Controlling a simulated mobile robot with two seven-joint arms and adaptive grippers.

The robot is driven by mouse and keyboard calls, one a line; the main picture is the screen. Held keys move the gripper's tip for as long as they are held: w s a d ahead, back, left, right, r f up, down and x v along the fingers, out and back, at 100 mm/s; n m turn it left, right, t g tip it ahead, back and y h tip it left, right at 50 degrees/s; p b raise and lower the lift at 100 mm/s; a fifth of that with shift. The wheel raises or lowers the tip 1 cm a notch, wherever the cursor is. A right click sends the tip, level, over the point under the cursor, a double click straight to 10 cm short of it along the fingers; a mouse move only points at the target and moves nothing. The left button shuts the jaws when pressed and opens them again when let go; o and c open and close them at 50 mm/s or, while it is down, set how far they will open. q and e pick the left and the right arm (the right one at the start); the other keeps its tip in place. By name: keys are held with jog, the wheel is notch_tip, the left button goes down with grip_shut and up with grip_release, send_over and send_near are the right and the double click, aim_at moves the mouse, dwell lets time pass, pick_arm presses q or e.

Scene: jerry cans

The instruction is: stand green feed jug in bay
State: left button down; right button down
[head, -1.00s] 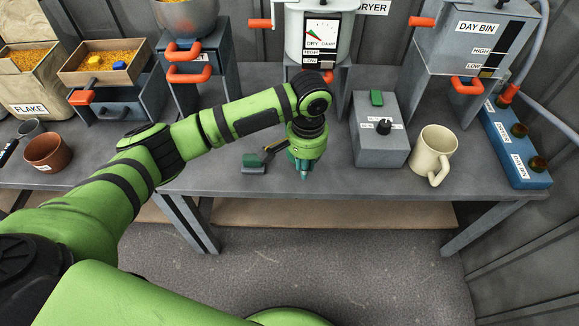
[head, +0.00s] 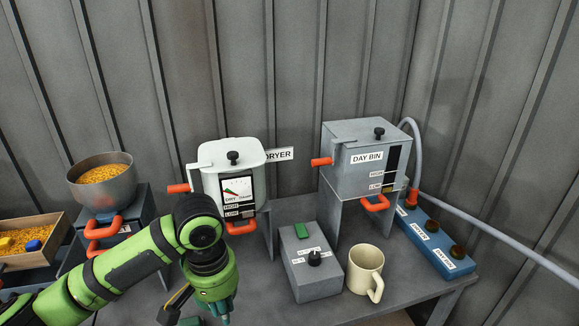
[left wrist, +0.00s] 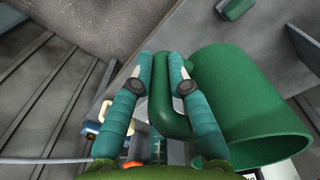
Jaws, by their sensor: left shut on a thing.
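My left gripper (head: 215,316) points down over the bench in front of the dryer in the head view. In the left wrist view its teal fingers (left wrist: 162,88) are shut on the handle of the green feed jug (left wrist: 245,95). The jug is an open cylinder lying to the right of the fingers, its mouth facing the lower right. I cannot make the jug out in the head view. No bay is clearly identifiable; the day bin (head: 362,165) and the dryer (head: 232,175) stand on raised supports. My right gripper is out of view.
A grey control box (head: 312,275) with a green button and black knob sits right of the gripper. A cream mug (head: 364,268) stands beside it. A blue strip (head: 430,243) with several dark knobs lies at the right. A bowl of yellow pellets (head: 103,178) is at the left.

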pick_arm(q)
jog(key=s+a+r+n+p, duration=0.1)
jog(key=s+a+r, duration=0.3)
jog(key=a, duration=0.1)
jog(key=shift+s+a+r, duration=0.2)
jog(key=shift+a+r, duration=0.05)
jog(key=shift+r, duration=0.15)
